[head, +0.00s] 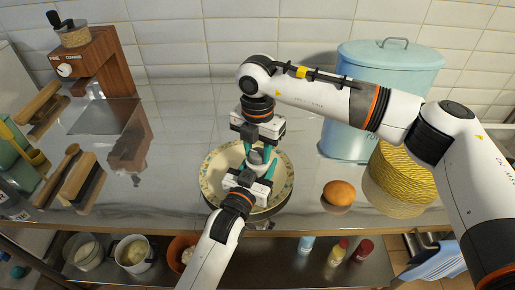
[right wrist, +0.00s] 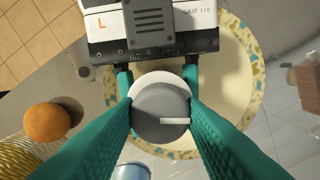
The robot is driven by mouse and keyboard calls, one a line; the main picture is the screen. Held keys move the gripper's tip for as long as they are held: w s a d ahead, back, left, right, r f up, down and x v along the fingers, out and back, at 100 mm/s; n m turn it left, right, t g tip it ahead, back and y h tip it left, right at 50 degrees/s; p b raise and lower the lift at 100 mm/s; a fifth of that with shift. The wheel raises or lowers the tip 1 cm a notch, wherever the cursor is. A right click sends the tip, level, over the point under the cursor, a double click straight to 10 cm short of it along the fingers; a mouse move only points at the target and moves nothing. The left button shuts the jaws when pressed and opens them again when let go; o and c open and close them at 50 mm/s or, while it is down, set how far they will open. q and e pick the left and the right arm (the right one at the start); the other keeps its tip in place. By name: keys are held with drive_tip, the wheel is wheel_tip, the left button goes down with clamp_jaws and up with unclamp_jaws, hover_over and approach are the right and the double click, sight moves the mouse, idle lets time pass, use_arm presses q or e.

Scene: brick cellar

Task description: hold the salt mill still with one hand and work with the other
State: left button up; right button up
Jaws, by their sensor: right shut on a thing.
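The salt mill (head: 257,156) stands at the middle of a cream plate with a patterned rim (head: 287,187), between my two grippers. In the right wrist view its round grey top (right wrist: 160,105) shows, with a white stripe near one edge. My left gripper (head: 262,170) reaches in from the front, lower down. Its fingers (right wrist: 157,78) lie on either side of the mill; the top hides whether they touch the body.
An orange fruit (head: 339,193), a yellow woven basket (head: 400,178) and a blue lidded bin (head: 385,85) stand to the right. A wooden grinder (head: 92,62) and brushes (head: 82,180) are at left. The grey counter between grinder and plate is clear.

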sight(258, 152)
use_arm(q)
drive_tip(key=shift+f, duration=0.1)
use_arm(e)
drive_tip(key=shift+w+r+m, duration=0.1)
drive_tip(key=shift+m, duration=1)
drive_tip(key=o, duration=1)
wheel_tip(258, 152, up, 12)
use_arm(q)
drive_tip(key=o, duration=1.2)
